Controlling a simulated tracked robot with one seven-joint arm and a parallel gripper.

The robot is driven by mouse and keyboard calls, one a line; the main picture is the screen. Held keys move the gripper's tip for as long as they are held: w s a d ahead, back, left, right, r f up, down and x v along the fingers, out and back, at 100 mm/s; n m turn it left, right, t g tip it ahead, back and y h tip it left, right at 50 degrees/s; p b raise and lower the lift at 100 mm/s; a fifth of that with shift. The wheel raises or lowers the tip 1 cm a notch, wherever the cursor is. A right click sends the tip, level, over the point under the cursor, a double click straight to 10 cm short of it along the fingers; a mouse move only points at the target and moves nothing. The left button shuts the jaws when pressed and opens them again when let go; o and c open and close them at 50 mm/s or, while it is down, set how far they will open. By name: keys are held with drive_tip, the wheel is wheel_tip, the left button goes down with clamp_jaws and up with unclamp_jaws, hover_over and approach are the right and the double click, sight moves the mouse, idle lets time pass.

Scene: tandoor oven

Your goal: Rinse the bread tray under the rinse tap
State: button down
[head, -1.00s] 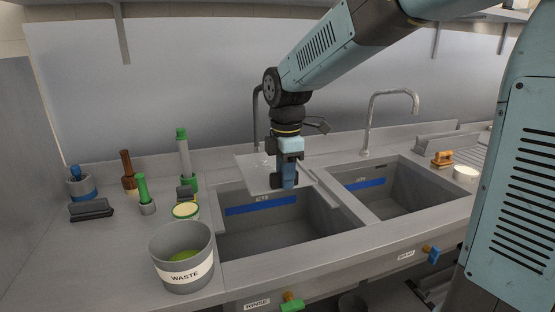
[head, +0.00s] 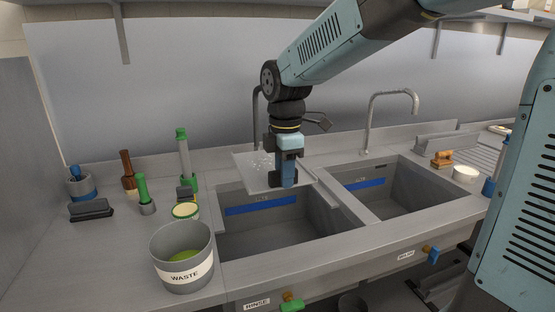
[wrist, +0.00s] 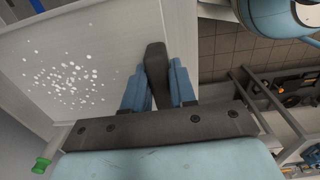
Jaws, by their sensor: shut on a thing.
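The pale grey bread tray (head: 256,176) is held above the left sink basin, close to level. White spots show on its upper face, and more clearly in the wrist view on the tray (wrist: 110,50); I cannot tell if they are water or residue. My gripper (head: 284,180) is shut on the tray's right part; its blue fingers (wrist: 158,88) also show in the wrist view. The rinse tap (head: 256,115) rises behind the left basin, and its spout is partly hidden by my arm. A green knob (head: 291,303) sits beside the RINSE label (head: 256,304) below.
A grey WASTE bin (head: 182,262) stands at the left basin's front left corner. Several brushes and a dark scrubber (head: 90,209) stand left. A second basin (head: 400,190) with its own tap (head: 372,120) lies right. A wooden-handled brush (head: 442,159) sits beyond.

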drive_tip(key=shift+s+a+r, duration=0.2)
drive_tip(key=shift+s+r, duration=0.45)
drive_tip(key=shift+s, duration=0.15)
drive_tip(key=shift+s+a+r, duration=0.15)
drive_tip(key=shift+s+r, duration=0.5)
drive_tip(key=shift+s, duration=0.15)
